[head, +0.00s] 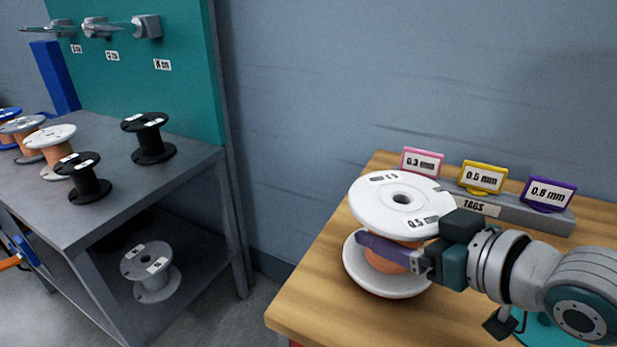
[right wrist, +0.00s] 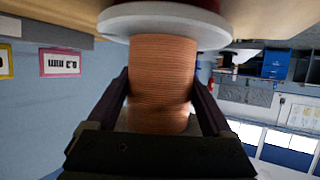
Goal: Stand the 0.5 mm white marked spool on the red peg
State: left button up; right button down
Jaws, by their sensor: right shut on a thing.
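The white spool (head: 395,205), marked 0.5 mm on its top flange, is upright over the wooden bench at its left part. Its copper-coloured winding also shows in the right wrist view (right wrist: 162,75). My right gripper (head: 395,250) is shut on the winding, one purple finger across the front; in the right wrist view its fingers (right wrist: 162,105) lie on both sides. A little red (head: 380,294) shows under the lower flange. The hole in the top flange looks dark, with no peg tip visible in it. Whether the spool touches the red part is hidden.
A grey tag holder (head: 510,208) with pink, yellow and purple tags stands behind the spool. At left, a grey shelf table (head: 110,205) carries black and copper spools, with a grey spool (head: 151,272) on its lower shelf. A gap separates table and bench.

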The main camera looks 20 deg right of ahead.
jog(key=shift+r, duration=0.15)
jog(key=shift+f, duration=0.2)
dwell(0.3)
jog(key=shift+f+b, duration=0.4)
jog(key=shift+f, duration=0.3)
jog(key=shift+f, duration=0.1)
jog(key=shift+c, duration=0.4)
grip_release()
jog(key=shift+o, duration=0.4)
jog(key=shift+f, duration=0.1)
